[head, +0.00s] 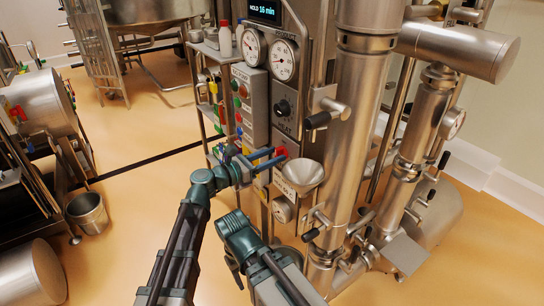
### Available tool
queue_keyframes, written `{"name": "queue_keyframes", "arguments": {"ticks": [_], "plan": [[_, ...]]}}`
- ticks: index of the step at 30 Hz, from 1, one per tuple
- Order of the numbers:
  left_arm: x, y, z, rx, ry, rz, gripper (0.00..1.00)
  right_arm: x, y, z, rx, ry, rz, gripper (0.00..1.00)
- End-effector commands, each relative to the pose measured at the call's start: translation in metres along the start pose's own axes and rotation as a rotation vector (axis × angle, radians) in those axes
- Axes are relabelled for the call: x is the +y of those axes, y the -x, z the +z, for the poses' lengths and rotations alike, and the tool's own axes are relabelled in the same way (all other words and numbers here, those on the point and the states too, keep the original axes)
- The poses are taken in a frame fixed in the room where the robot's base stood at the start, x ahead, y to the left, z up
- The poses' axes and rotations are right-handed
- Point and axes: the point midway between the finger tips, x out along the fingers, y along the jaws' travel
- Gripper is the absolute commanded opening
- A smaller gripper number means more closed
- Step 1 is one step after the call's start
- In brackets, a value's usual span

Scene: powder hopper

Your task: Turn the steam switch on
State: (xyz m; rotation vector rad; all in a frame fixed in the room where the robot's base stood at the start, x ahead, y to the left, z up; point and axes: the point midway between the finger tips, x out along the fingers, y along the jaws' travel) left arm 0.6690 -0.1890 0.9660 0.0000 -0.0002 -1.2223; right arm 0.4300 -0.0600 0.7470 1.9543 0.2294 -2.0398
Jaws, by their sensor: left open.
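A control panel (255,98) stands at the centre, with a column of coloured buttons on its side and a black knob (283,107) marked HEAT on its front. I cannot read which control is labelled steam. A red part (282,151) shows low on the panel's front, beside a steel funnel. My left gripper (269,158) is open, its two blue fingers pointing right towards this red part. The fingertips are close to it; I cannot tell whether they touch. They hide some of the lower panel. My right arm shows at the bottom centre, but its gripper is not visible.
Two round gauges (268,54) sit above the knob. The steel funnel (303,174) is right of the fingers, before a tall steel column (350,120) with black-handled valves. A bucket (88,212) stands at left. Open floor (130,250) lies left of my arms.

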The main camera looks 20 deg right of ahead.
Motion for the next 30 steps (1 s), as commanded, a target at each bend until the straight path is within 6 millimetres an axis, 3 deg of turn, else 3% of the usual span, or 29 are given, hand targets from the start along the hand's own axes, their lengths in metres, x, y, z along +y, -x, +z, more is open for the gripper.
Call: {"name": "queue_keyframes", "arguments": {"ticks": [1,9,22,30], "plan": [[-0.0001,0.0001,0.0,0.0,0.0,0.0,0.5,0.0,0.0,0.0,0.0,0.0,0.0,0.59],[-0.0001,0.0002,0.0,0.0,0.0,0.0,0.01,0.0,0.0,0.0,0.0,0.0,0.0,0.59],[-0.0002,0.0003,0.0,0.0,-0.021,0.0,0.0,0.0,0.0,0.0,0.0,0.0,0.0,0.59],[-0.001,0.0002,-0.0002,0.0,-0.169,0.0,0.0,0.0,-0.0002,0.0,0.0,0.0,0.0,0.59]]}}
